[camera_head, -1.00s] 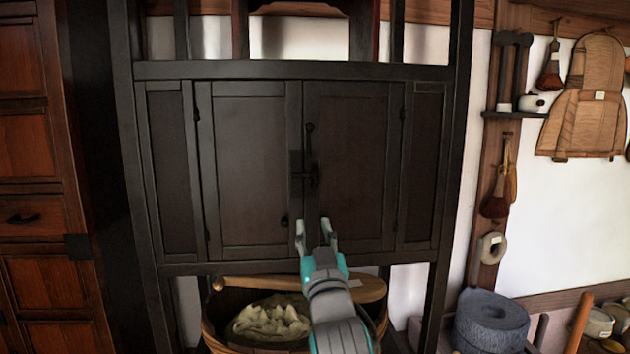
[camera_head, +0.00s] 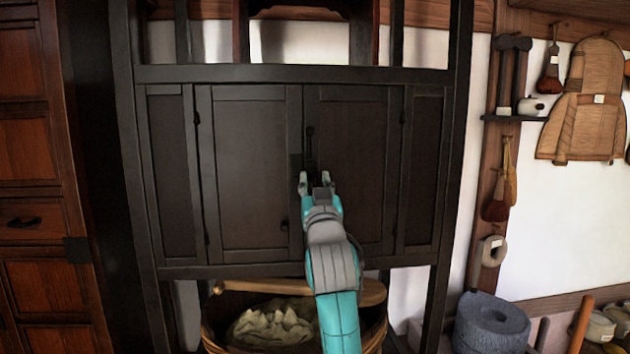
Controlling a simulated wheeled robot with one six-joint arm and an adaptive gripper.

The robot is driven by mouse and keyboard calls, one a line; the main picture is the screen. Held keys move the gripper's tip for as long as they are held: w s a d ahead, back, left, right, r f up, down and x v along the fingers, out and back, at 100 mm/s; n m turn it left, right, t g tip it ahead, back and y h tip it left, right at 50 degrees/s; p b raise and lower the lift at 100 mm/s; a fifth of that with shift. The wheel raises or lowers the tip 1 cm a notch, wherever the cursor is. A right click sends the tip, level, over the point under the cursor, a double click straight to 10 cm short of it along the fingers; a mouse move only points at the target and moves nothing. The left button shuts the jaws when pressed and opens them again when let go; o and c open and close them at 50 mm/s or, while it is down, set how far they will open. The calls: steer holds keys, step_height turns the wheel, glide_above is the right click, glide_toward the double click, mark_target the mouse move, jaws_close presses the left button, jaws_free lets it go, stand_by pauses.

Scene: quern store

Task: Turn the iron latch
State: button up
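A dark wooden cabinet with two closed doors (camera_head: 250,175) stands ahead. The black iron latch (camera_head: 309,142) is upright at the seam between the doors, near their middle. Its upper part shows above my gripper; its lower part is hidden behind the fingers. My gripper (camera_head: 315,180) points at the cabinet, at the lower part of the latch. The two fingers look parted. I cannot tell whether they touch the latch or are a little in front of it.
Below the cabinet is a wooden tub (camera_head: 215,325) with a pale cloth sack (camera_head: 268,325). A grey quern stone (camera_head: 490,322) stands at the lower right. A red-brown drawer chest (camera_head: 30,180) stands at the left. A woven backpack (camera_head: 588,105) hangs on the right wall.

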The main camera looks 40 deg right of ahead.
steer(key=shift+w+d+r, duration=0.2)
steer(key=shift+w+d, duration=0.1)
steer(key=shift+w, duration=0.15)
jaws_close()
